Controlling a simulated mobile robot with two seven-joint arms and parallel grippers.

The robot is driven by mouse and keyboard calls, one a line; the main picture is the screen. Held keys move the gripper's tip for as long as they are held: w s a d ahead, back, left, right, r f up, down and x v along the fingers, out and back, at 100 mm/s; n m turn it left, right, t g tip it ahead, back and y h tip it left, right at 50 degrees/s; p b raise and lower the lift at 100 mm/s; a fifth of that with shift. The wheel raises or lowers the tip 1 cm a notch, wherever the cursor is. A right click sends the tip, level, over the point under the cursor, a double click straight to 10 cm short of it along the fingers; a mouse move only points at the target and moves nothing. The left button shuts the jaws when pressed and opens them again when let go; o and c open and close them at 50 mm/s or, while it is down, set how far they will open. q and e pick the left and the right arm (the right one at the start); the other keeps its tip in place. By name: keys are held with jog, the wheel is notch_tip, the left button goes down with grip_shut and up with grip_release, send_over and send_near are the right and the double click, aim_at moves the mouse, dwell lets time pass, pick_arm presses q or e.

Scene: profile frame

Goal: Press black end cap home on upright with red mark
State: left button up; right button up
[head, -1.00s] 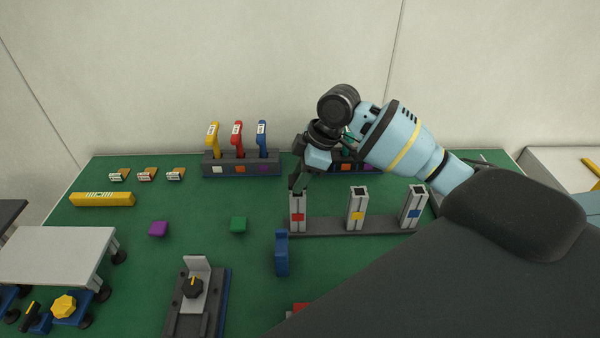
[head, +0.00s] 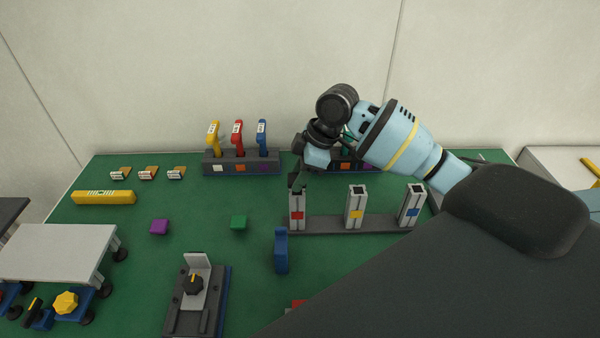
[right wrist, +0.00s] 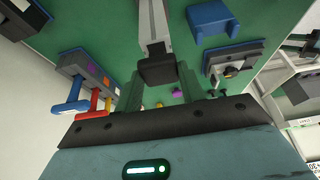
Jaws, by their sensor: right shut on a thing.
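The upright with the red mark (head: 297,213) is the leftmost of three grey profile uprights on a dark base bar. My right gripper (head: 297,181) is directly over its top end. In the right wrist view the gripper's fingers (right wrist: 160,85) are shut on a black end cap (right wrist: 158,70), which lies in line with the end of the grey upright (right wrist: 152,25). The cap is at or very near the upright's end; I cannot tell whether it is seated. In the head view the cap is hard to make out against the dark fingers. My left gripper is out of view.
Uprights with yellow (head: 356,212) and blue (head: 411,210) marks stand to the right. A rack with yellow, red and blue handled tools (head: 240,165) is behind left. A blue block (head: 281,252) stands in front. Purple (head: 160,227) and green (head: 239,222) blocks lie left.

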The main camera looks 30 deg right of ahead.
jog(key=shift+f, duration=1.25)
dwell(2.0)
jog(key=o, duration=1)
jog(key=v, duration=0.8)
